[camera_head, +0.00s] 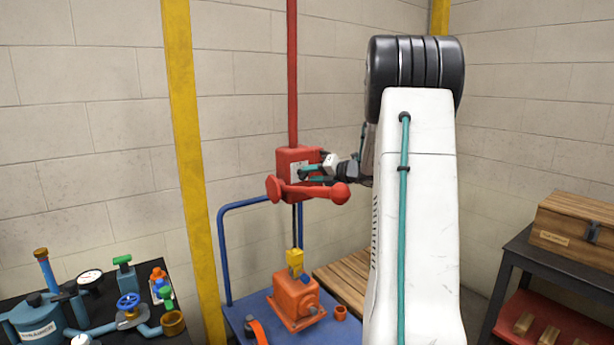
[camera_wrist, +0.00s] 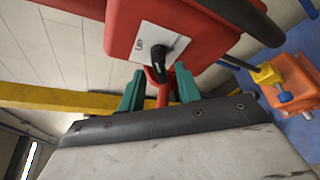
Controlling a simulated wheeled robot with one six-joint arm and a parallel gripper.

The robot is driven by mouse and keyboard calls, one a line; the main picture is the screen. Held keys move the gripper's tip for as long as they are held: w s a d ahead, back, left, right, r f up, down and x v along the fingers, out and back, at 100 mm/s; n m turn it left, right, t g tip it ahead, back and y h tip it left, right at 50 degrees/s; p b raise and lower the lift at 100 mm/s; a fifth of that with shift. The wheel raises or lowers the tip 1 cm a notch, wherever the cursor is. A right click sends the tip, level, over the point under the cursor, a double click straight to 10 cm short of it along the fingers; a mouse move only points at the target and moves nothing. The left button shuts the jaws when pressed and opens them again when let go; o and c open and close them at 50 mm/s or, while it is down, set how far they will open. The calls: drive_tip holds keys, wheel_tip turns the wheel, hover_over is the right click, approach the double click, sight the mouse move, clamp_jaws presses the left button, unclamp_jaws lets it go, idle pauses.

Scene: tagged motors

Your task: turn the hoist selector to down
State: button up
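The hoist is a red box (camera_head: 283,158) on a red vertical pole, and it also fills the top of the wrist view (camera_wrist: 210,45). A white plate (camera_wrist: 146,38) on its face carries a black selector knob (camera_wrist: 182,45). The small marking on the plate is too small to read. My gripper (camera_head: 306,172) is close in front of the box face. In the wrist view its two teal fingers (camera_wrist: 159,84) are apart, with a red part showing between them. The knob appears just beyond the fingertips; I cannot tell whether they touch it.
A red bar (camera_head: 312,190) with rounded ends crosses below the box. A yellow hook block (camera_head: 294,257) hangs over an orange motor (camera_head: 294,300) on a blue cart (camera_head: 235,312). A yellow post (camera_head: 186,150) stands left. A wooden chest (camera_head: 575,228) is at right.

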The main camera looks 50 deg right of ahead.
drive_tip(key=shift+x, duration=1.5)
clamp_jaws()
drive_tip(key=shift+m, duration=0.3)
drive_tip(key=shift+d+m+t+y, duration=0.1)
drive_tip(key=shift+m+t+y, duration=0.3)
drive_tip(key=shift+m, duration=0.6)
drive_tip(key=shift+f+m+t+y, duration=0.15)
drive_tip(key=shift+m+t, duration=0.25)
drive_tip(key=shift+m, duration=0.45)
drive_tip(key=shift+r+m+t+y, duration=0.15)
drive_tip(key=shift+m+t, duration=0.25)
drive_tip(key=shift+m, duration=0.45)
drive_tip(key=shift+f, duration=0.1)
